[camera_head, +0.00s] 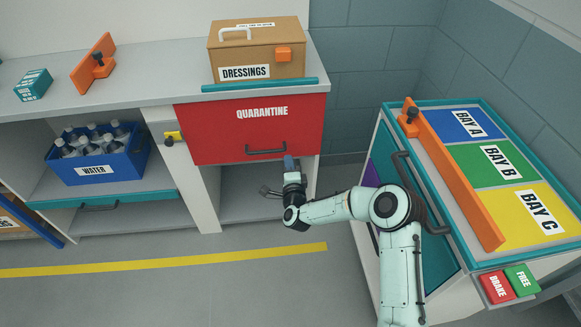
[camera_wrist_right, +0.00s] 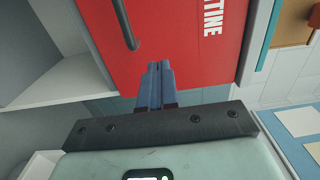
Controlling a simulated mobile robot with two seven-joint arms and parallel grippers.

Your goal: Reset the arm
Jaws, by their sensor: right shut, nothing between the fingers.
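My right arm (camera_head: 401,250) comes up from the bottom of the head view and bends left at the elbow. Its right gripper (camera_head: 289,162) is in front of the lower edge of the red QUARANTINE panel (camera_head: 225,135), below the panel's dark handle (camera_head: 266,151). In the right wrist view the blue fingers (camera_wrist_right: 154,72) are together, with nothing between them. They point at the red panel, beside the handle (camera_wrist_right: 124,24). I cannot tell whether the fingertips touch the panel. My left gripper is not in view.
A DRESSINGS box (camera_head: 258,52) stands on the counter above the panel. A blue WATER crate (camera_head: 98,169) sits on a shelf at left. A cart (camera_head: 389,150) with coloured bays and an orange bar (camera_head: 455,180) stands at right. The floor (camera_head: 190,285) at lower left is clear.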

